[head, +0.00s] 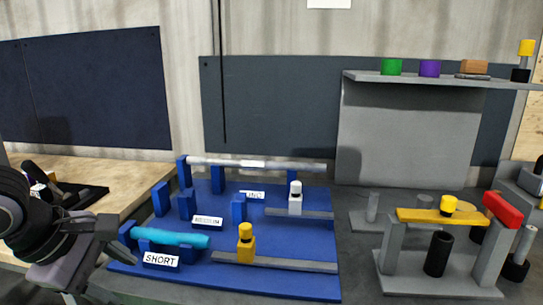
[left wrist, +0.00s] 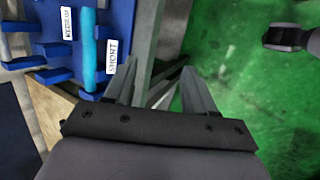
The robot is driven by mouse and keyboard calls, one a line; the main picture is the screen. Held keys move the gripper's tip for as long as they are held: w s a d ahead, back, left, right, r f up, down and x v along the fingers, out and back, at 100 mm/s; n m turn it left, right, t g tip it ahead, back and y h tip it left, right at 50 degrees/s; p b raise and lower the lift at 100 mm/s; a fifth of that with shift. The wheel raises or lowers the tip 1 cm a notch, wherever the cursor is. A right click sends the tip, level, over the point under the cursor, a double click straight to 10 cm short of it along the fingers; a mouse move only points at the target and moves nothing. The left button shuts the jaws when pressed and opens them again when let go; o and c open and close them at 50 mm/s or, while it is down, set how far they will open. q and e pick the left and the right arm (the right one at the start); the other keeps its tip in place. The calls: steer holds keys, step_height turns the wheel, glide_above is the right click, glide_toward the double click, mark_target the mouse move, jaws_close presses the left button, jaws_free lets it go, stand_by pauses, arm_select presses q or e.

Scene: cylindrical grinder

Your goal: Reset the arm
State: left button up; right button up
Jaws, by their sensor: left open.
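My left arm comes in from the left in the head view. Its gripper (head: 100,258) is by the front left corner of the blue rack board (head: 190,278), beside the short cyan cylinder (head: 180,238). In the left wrist view the two fingers of my left gripper (left wrist: 160,68) are spread wide with nothing between them. The cyan cylinder also shows there (left wrist: 89,50), lying in its blue holder left of the fingers, apart from them. The SHORT label (head: 161,259) is in front of that cylinder.
A long grey cylinder (head: 225,162) lies across holders at the back of the board. Yellow (head: 246,250) and white (head: 295,203) pieces sit on rails. A grey stand with a yellow bar (head: 425,216) is at right. Green floor (left wrist: 230,110) lies beyond the table edge.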

arm_select(q)
steer(key=s+d+r+n+g+h+p, duration=0.15)
steer(key=d+n+h, duration=0.25)
steer(key=d+h, duration=0.45)
steer(key=s+d+r+n+g+h+p, duration=0.1)
steer(key=s+d+n+g+h, duration=0.15)
steer(key=d+n+h, duration=0.4)
steer(key=w+a+f+n+t+y+p, duration=0.1)
steer(key=w+a+f+n+t+y, duration=0.15)
steer(key=n+t, duration=0.7)
steer(key=w+a+f+n+t+y+p, duration=0.1)
steer(key=w+f+n+t, duration=0.15)
steer(key=n+t, duration=0.65)
steer(key=a+f+n+g+y+p, duration=0.15)
steer(key=a+f+n+y, duration=0.25)
steer(key=f+n+y, duration=0.75)
steer(key=s+a+f+n+g+p, duration=0.1)
steer(key=s+f+n+g, duration=0.6)
steer(key=s+f+n, duration=0.5)
steer(key=shift+a+f+g+y, duration=0.3)
steer(key=shift+a+f, duration=0.05)
steer(key=shift+f, duration=0.6)
arm_select(e)
step_height(320, 180, up, 6)
steer(key=shift+w+d, duration=0.25)
steer(key=shift+d, duration=0.15)
